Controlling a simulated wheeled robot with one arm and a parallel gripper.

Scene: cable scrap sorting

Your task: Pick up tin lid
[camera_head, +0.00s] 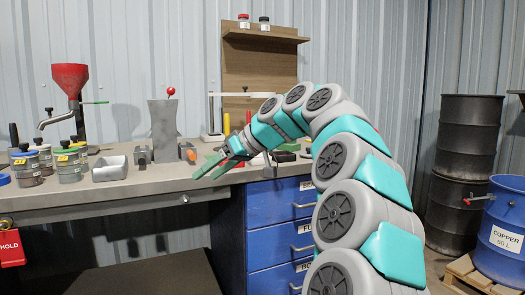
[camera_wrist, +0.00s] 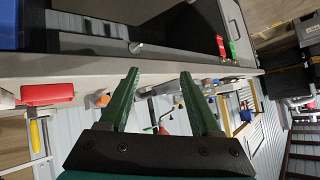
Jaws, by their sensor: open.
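My gripper (camera_head: 207,170) is open and empty over the front of the workbench in the head view. Its two green fingers (camera_wrist: 159,76) stand apart in the wrist view with nothing between them. A flat blue round piece (camera_head: 4,179) lies on the bench at the far left edge of the head view, partly cut off; it may be the tin lid, but I cannot tell for sure. Several lidded jars (camera_head: 26,168) stand just right of it, well left of my gripper. I see no clear tin lid in the wrist view.
Blue drawers (camera_head: 275,215) stand below. A blue copper drum (camera_head: 500,235) and black drums (camera_head: 470,125) are at right.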

